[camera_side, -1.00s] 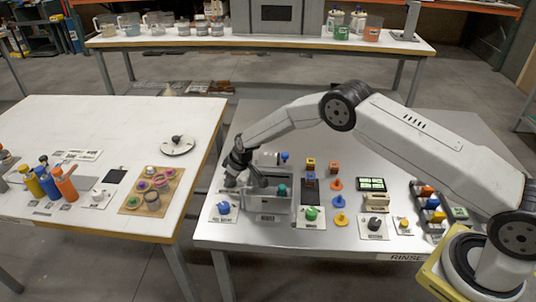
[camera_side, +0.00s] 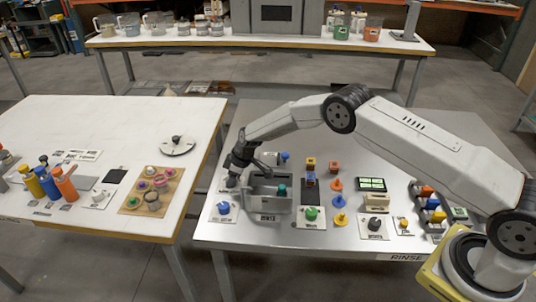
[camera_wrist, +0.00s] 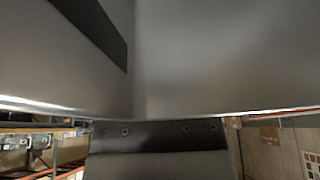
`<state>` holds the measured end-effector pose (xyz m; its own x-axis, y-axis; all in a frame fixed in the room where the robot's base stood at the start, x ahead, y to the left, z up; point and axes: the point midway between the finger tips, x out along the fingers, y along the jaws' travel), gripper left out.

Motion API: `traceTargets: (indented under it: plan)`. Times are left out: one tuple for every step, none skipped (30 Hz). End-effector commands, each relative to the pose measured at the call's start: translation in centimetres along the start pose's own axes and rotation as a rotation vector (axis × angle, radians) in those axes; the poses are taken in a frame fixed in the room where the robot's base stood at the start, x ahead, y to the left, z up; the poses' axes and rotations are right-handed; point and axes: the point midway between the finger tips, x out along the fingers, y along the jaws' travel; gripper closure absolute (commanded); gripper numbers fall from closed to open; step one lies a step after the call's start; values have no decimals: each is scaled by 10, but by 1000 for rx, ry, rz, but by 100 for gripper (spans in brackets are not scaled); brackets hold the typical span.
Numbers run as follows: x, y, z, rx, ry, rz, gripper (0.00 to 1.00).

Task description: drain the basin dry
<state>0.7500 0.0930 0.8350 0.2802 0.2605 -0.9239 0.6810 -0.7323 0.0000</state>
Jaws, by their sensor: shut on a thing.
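The grey basin (camera_side: 282,206) stands at the left end of the metal bench in the side view, with a label plate on its front. A teal knob (camera_side: 282,190) shows at its right end. My gripper (camera_side: 234,181) is low at the basin's left back corner, pointing down. It is shut on a small dark part there, mostly hidden by the gripper, and I cannot tell its exact shape. The water level inside the basin cannot be seen. The wrist view is filled by close grey surfaces and a dark strip, and it shows no clear grip.
A blue knob on a plate (camera_side: 223,208) sits at the bench's front left. A green knob (camera_side: 311,213), orange and yellow pieces (camera_side: 340,218) and a dark dial (camera_side: 375,223) stand to the right. A white fixture with a blue knob (camera_side: 284,157) stands behind the basin.

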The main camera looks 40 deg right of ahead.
Motion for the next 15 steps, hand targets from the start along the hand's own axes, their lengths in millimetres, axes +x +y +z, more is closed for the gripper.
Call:
traceTargets:
  plan:
    - [0, 0, 0, 1, 0, 0, 100]
    - [0, 0, 0, 1, 0, 0, 100]
    - [0, 0, 0, 2, 0, 0, 42]
    - [0, 0, 0, 2, 0, 0, 32]
    - [0, 0, 0, 2, 0, 0, 22]
    - [0, 0, 0, 2, 0, 0, 16]
    - [0, 0, 0, 2, 0, 0, 16]
    - [0, 0, 0, 2, 0, 0, 16]
    - [0, 0, 0, 2, 0, 0, 16]
    - [0, 0, 0, 2, 0, 0, 16]
    - [0, 0, 0, 2, 0, 1, 16]
    - [0, 0, 0, 2, 0, 1, 16]
    - [0, 0, 0, 2, 0, 1, 16]
    - [0, 0, 0, 2, 0, 1, 16]
    - [0, 0, 0, 2, 0, 1, 16]
